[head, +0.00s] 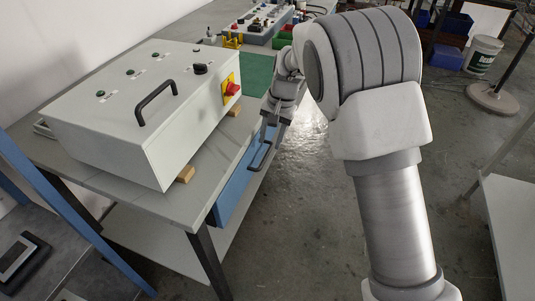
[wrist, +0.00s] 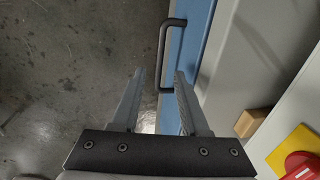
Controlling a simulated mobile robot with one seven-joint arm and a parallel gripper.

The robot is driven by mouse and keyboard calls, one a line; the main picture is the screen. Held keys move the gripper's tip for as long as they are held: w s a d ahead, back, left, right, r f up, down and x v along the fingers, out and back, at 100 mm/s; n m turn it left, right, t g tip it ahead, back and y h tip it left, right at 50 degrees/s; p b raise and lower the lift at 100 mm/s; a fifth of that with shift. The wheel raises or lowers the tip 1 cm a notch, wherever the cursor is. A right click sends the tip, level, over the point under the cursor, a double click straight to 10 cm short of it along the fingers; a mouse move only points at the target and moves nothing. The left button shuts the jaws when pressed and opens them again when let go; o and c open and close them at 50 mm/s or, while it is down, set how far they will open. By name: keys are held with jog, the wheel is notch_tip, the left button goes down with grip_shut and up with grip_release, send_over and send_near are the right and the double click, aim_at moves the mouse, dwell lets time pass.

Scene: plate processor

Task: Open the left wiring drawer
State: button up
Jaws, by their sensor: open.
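The blue drawer (head: 236,186) sits under the grey workbench top, with its front facing the aisle; its blue face also shows in the wrist view (wrist: 192,50). Its dark bar handle (wrist: 163,55) sticks out from that face and shows in the head view (head: 262,156). My gripper (wrist: 159,74) is open and empty at the handle. In the wrist view the handle's near end appears between the two fingertips, one finger on the floor side and one on the drawer side. I cannot tell whether the fingers touch it. The drawer looks shut.
A grey control box (head: 135,115) with a black handle and red knob (head: 232,88) stands on the bench (head: 205,165) above the drawer. Wooden blocks (head: 186,174) lie under its edge. The floor (head: 310,205) beside the bench is clear. A white table (head: 508,225) stands at right.

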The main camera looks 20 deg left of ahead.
aim_at(266, 155)
jog(key=f, duration=0.2)
jog(key=a+f+b, duration=0.1)
jog(key=f, duration=0.2)
jog(key=shift+f, duration=0.1)
grip_shut()
dwell(1.3)
